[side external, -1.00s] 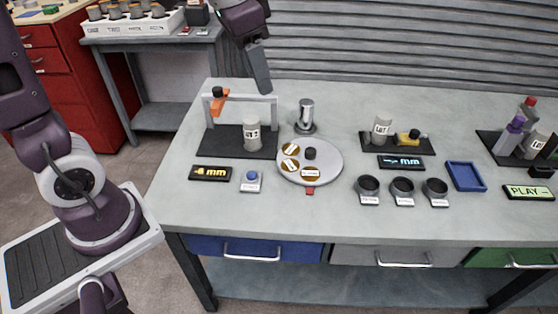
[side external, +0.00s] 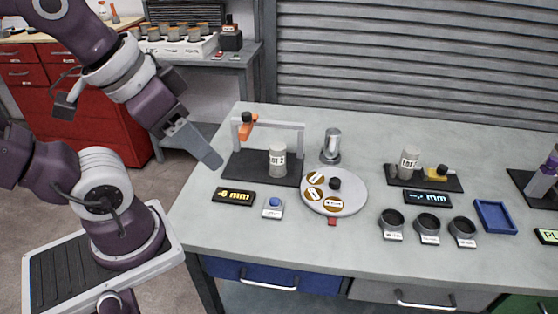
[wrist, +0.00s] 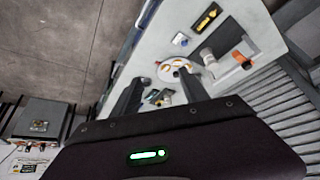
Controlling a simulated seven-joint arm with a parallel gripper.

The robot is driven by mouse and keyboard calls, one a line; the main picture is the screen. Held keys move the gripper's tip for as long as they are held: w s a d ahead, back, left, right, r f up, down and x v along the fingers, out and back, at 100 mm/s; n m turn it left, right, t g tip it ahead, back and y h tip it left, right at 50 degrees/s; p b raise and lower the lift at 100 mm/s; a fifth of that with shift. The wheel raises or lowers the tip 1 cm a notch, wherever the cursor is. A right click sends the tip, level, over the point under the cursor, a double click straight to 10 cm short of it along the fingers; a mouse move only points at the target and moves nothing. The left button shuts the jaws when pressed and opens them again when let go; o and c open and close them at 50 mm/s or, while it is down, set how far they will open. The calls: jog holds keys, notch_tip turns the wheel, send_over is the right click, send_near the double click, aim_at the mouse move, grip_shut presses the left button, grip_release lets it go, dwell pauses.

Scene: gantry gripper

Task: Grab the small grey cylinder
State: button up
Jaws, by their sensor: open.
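A light grey cylinder with a label (side external: 277,160) stands upright on a black base under a small gantry (side external: 268,126) at the left of the bench. It also shows in the wrist view (wrist: 208,56). A shinier metal cylinder (side external: 332,143) stands behind the round plate. Another labelled grey cylinder (side external: 408,161) stands on a black base further right. Which one is the task's small cylinder I cannot tell for certain. My gripper (side external: 214,160) is above the bench's left edge, left of the gantry and apart from every cylinder. In the wrist view its two fingers (wrist: 160,76) are open and empty.
A round plate (side external: 350,205) with brown discs and a black knob sits before the gantry. A display (side external: 234,197) and a blue button (side external: 273,202) are at the front left. Several black cups (side external: 427,222) and a blue tray (side external: 494,216) lie right.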

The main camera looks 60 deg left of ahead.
jog(key=shift+o, duration=0.2)
jog(key=o, duration=0.4)
